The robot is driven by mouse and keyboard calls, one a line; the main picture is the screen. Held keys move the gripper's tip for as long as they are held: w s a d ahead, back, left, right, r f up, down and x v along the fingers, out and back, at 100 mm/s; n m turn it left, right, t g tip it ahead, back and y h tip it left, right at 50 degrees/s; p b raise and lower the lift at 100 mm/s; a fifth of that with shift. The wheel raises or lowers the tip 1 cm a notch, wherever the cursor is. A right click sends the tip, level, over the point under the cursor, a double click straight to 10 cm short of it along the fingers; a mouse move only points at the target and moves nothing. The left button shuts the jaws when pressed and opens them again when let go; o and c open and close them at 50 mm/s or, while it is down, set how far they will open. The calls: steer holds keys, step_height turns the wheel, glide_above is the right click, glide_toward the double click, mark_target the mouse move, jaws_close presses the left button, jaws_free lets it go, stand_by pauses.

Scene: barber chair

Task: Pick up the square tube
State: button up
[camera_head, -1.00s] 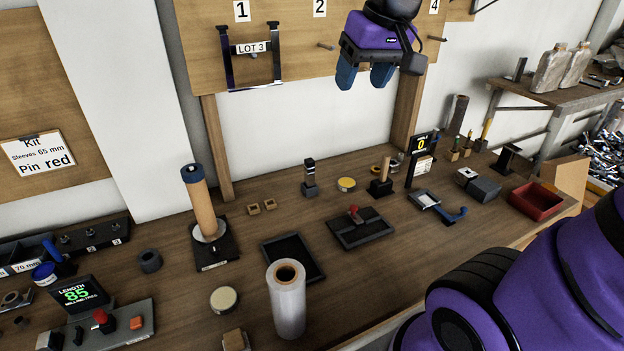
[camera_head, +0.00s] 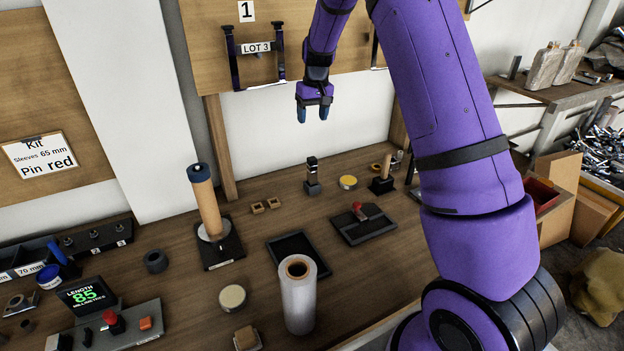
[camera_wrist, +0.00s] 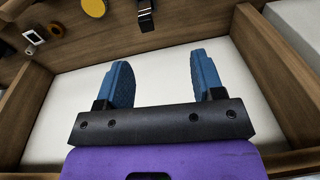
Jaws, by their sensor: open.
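I cannot tell for sure which thing is the square tube. A small dark upright piece with a square-looking section and a pale band (camera_head: 312,175) stands on the bench in the head view. It also shows at the top of the wrist view (camera_wrist: 145,15). Two short tan blocks with dark openings (camera_head: 265,206) lie to its left. My gripper (camera_head: 312,114) hangs above the upright piece, in front of the wall, fingers down and clear of the bench. In the wrist view its blue fingers (camera_wrist: 160,68) are apart with nothing between them.
A tan roller on a black stand (camera_head: 207,205) stands left, and a white roll (camera_head: 298,300) stands at the front. A yellow tin (camera_head: 347,182), a black tray (camera_head: 297,254) and a red-knobbed black plate (camera_head: 364,226) are nearby. My arm hides the bench's right part.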

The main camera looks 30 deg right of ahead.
steer(key=g, duration=0.1)
glide_toward(312, 167)
steer(key=shift+w+a+f+h, duration=0.1)
steer(key=shift+w+f+h, duration=0.2)
steer(key=shift+w, duration=0.35)
step_height(312, 167, down, 5)
steer(key=shift+f, duration=0.25)
steer(key=shift+w+d+f, duration=0.1)
steer(key=shift+f, duration=1.2)
steer(key=shift+w+d+f, duration=0.1)
steer(key=shift+d+f, duration=0.05)
steer(key=shift+f, duration=1.15)
steer(key=shift+s, duration=0.1)
steer(key=c, duration=1.1)
